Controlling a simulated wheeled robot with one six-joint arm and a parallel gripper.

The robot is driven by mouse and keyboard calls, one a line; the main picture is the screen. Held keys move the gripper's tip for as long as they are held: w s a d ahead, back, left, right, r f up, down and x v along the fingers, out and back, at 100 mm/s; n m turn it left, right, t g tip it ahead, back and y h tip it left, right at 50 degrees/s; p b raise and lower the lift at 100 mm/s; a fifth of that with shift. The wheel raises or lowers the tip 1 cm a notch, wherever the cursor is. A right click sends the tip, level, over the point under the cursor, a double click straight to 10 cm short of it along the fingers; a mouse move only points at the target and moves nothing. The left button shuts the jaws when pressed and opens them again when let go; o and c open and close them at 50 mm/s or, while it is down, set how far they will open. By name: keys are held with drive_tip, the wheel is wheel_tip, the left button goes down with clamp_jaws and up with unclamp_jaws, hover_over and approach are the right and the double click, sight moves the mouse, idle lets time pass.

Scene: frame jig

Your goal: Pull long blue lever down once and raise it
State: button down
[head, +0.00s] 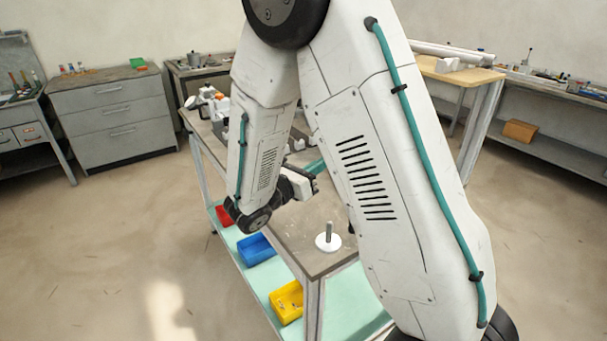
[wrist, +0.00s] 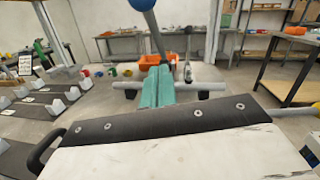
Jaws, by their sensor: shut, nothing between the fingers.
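The long lever (wrist: 154,32) shows in the wrist view as a grey rod with a blue ball knob (wrist: 142,4) cut by the top edge. It leans up and to the left. Its lower end passes behind my gripper's fingertips, so I cannot tell whether they touch it. My gripper (wrist: 157,88) has teal fingers that are shut together and empty, below the knob in the picture. In the head view my gripper (head: 316,167) is over the workbench, partly covered by my arm. I cannot make out the lever there.
A horizontal grey tube (wrist: 205,86) crosses near the fingers. White cradles (wrist: 57,107) stand at left. In the head view a white disc with a grey peg (head: 328,240) stands on the bench (head: 300,222). Blue (head: 256,250) and yellow (head: 286,302) bins sit on the shelf below.

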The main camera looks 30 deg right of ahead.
drive_tip(key=d+r, duration=0.1)
drive_tip(key=d, duration=0.1)
drive_tip(key=w+d+r, duration=0.1)
drive_tip(key=d+r, duration=0.1)
drive_tip(key=shift+r, duration=0.15)
drive_tip(key=shift+w+r, duration=0.1)
drive_tip(key=shift+r, duration=0.05)
